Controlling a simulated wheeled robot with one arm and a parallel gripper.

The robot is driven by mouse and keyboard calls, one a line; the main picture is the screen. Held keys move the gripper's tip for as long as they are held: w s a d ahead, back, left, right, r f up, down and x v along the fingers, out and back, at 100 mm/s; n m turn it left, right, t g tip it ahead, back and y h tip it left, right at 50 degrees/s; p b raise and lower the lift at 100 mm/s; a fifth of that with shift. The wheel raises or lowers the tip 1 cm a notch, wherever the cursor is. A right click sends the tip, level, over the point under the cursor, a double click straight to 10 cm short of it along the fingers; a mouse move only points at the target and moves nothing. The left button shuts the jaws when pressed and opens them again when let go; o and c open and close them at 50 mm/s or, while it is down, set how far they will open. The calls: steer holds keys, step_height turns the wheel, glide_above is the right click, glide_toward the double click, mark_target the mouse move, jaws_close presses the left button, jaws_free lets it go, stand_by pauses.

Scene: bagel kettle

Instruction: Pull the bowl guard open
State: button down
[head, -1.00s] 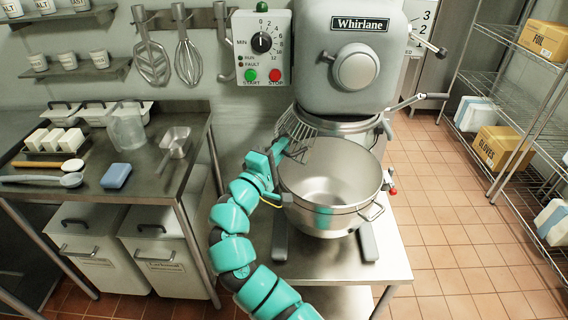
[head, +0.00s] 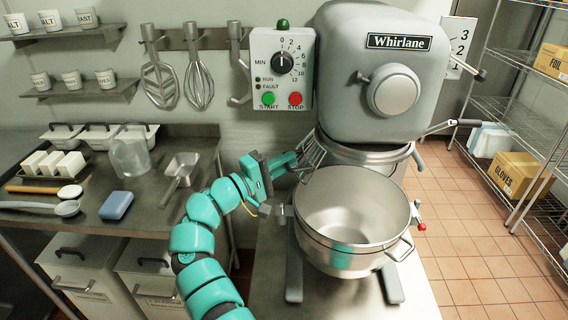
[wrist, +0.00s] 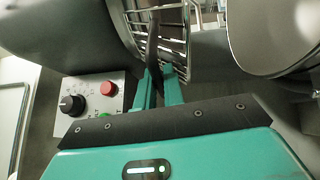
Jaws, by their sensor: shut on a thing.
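The wire bowl guard (head: 313,152) is at the left rear of the steel bowl (head: 350,215), below the mixer head. The front of the bowl's mouth is uncovered. In the wrist view, the guard's bars (wrist: 174,38) fill the upper middle. My gripper (head: 291,163) reaches in from the left, beside the bowl's rim. Its two teal fingers (wrist: 160,86) are shut on a dark upright part of the guard. The exact contact is partly hidden by the fingers.
The mixer (head: 385,75) stands behind the bowl. Its control box (head: 282,68) is on the wall, close above my gripper. A steel table (head: 140,205) with tubs and a jug is to the left. Tiled floor (head: 475,225) is clear at right.

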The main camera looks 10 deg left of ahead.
steer(key=shift+w, duration=0.15)
stand_by(0.3)
steer(key=c, duration=1.8)
jaws_free()
steer(key=b+v, duration=0.1)
steer(key=v, duration=1.6)
steer(key=shift+a+b, duration=0.15)
steer(key=shift+b, duration=0.25)
steer(key=shift+r, duration=0.1)
